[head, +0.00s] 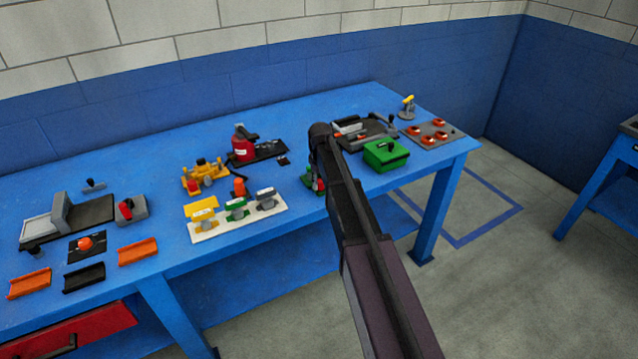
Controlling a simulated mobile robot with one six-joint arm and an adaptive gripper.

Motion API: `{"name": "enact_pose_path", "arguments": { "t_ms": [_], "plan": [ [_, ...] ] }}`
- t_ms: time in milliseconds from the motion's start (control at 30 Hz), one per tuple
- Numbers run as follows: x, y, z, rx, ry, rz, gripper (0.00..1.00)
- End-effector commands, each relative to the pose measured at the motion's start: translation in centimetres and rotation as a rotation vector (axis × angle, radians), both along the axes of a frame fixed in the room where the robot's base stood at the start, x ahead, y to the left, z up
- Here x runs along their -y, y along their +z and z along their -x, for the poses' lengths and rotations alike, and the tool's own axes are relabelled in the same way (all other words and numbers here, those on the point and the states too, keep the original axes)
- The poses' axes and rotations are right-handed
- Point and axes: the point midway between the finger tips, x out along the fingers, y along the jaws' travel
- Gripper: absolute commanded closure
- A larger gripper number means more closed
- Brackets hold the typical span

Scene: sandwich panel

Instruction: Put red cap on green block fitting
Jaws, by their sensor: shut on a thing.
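My gripper (318,172) is at the end of my dark arm, low over the middle right of the blue table. The arm hides most of it. A small red piece, likely the red cap (321,184), shows at its tips, and the gripper is shut on it. A small green block (307,181), likely the block fitting, shows just left of the tips, partly hidden behind the arm. I cannot tell whether the red piece touches the green block or is seated on it.
A green box (386,155) and a grey plate with several red pieces (432,136) stand right of my arm. Left are a white board with yellow, green and grey parts (212,234), an orange cone-like piece (239,187) and a red canister (243,149). Bare table (140,165) lies back left.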

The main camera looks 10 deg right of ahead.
Motion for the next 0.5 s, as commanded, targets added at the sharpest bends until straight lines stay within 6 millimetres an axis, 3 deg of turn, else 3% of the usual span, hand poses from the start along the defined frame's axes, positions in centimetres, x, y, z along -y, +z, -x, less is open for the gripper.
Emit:
{"name": "enact_pose_path", "arguments": {
  "t_ms": [433,467,500],
  "plan": [
    [-0.04,-0.04,0.0,0.0,0.0,0.0,1.0],
    [-0.04,-0.04,0.0,0.0,0.0,0.0,0.49],
    [-0.04,-0.04,0.0,0.0,0.0,0.0,0.37]
  ]
}}
